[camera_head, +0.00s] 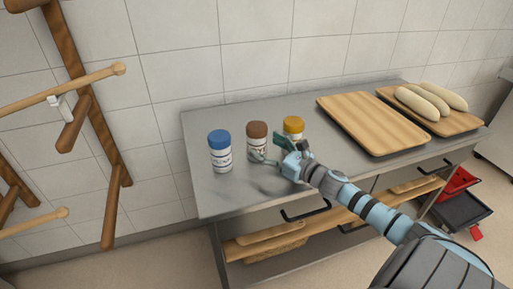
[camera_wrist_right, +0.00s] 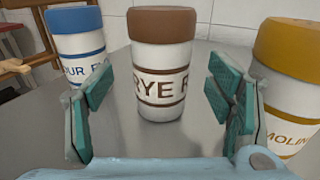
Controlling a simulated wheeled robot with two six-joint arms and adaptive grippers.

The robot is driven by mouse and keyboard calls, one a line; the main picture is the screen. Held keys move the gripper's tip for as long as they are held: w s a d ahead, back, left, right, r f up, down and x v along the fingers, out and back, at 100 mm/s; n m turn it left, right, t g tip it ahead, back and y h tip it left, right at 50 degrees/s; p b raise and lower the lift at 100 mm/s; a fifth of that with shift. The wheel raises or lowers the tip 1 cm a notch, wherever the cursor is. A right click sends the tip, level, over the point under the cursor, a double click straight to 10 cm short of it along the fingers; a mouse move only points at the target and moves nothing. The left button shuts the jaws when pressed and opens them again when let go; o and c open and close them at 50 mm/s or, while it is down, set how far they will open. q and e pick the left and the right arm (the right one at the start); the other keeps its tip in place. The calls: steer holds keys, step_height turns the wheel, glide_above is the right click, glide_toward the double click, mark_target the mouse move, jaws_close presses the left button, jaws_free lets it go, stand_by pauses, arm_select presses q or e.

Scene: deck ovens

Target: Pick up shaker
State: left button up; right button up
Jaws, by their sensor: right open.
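Three shakers stand upright in a row on the metal table. The blue-lidded shaker (camera_head: 220,152) is on the left, the brown-lidded one (camera_head: 257,132) in the middle and the yellow-lidded one (camera_head: 293,127) on the right. My right gripper (camera_head: 267,151) is open in front of the brown-lidded shaker. In the right wrist view the brown-lidded shaker (camera_wrist_right: 162,65), labelled "RYE", stands between and beyond the open fingers (camera_wrist_right: 160,102), with no contact visible. The blue-lidded (camera_wrist_right: 75,45) and yellow-lidded (camera_wrist_right: 288,85) shakers flank it outside the fingers. My left gripper is not seen.
The metal table (camera_head: 222,193) is against a tiled wall. An empty wooden board (camera_head: 372,123) and a second board (camera_head: 455,123) with pale loaves (camera_head: 423,102) lie to the right. A wooden rack (camera_head: 88,115) stands at left. Boards with bread sit on the shelf below.

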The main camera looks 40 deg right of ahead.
mark_target(264, 145)
steer(key=shift+w+b, duration=0.5)
steer(key=shift+b, duration=0.1)
steer(key=shift+w+r+p, duration=0.3)
steer(key=shift+w+p, duration=0.3)
steer(key=shift+p, duration=0.65)
steer(key=shift+w+a+f+p, duration=0.1)
steer(key=shift+w+f+p, duration=0.1)
steer(key=shift+w, duration=0.35)
steer(key=shift+w+a+f+p, duration=0.1)
steer(key=shift+w+p, duration=0.1)
steer(key=shift+w, duration=0.3)
steer(key=shift+w+f, duration=0.1)
steer(key=shift+w, duration=0.05)
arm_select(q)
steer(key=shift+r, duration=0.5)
arm_select(e)
steer(key=c, duration=1.4)
